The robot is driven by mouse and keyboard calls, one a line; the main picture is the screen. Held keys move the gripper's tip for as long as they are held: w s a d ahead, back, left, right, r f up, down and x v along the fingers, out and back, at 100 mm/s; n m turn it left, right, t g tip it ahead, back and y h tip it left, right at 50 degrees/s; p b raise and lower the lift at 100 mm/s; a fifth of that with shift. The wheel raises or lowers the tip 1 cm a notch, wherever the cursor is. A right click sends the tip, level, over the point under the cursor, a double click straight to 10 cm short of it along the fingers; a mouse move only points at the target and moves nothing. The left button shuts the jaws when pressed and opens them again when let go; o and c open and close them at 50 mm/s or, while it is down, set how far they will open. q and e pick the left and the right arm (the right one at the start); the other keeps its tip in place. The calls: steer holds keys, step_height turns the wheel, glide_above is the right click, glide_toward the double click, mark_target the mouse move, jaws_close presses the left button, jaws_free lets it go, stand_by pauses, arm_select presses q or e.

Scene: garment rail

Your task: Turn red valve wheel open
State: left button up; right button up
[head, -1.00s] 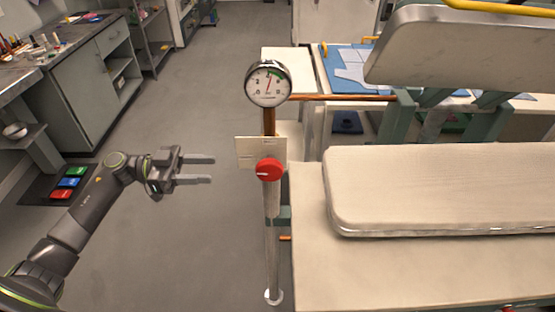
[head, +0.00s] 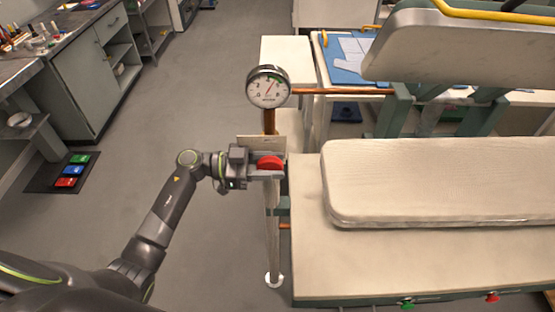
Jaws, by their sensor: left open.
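The red valve wheel (head: 270,162) is on the upright pipe (head: 272,235), below the round pressure gauge (head: 268,87). My left gripper (head: 268,164) reaches in from the left at the height of the wheel. It is open, with one finger on the upper side of the wheel and one on the lower side, and the wheel shows between them. I cannot tell whether the fingers touch the wheel. A pale plate (head: 262,141) behind is partly hidden by the gripper. My right gripper is not in view.
A press with a padded board (head: 430,180) and a raised upper plate (head: 450,45) stands close on the right. A copper pipe (head: 340,91) runs right from the gauge. Red, blue and green pedals (head: 72,170) lie on the floor at left. The floor between is clear.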

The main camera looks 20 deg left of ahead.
arm_select(q)
steer(key=shift+w+d, duration=0.25)
steer(key=shift+d, duration=0.45)
steer(key=shift+c, duration=0.4)
jaws_close()
steer(key=shift+f, duration=0.1)
steer(key=shift+r+h+b, duration=0.2)
steer(key=shift+h+b, duration=0.25)
steer(key=shift+h, duration=0.25)
steer(key=shift+o, duration=0.4)
jaws_free()
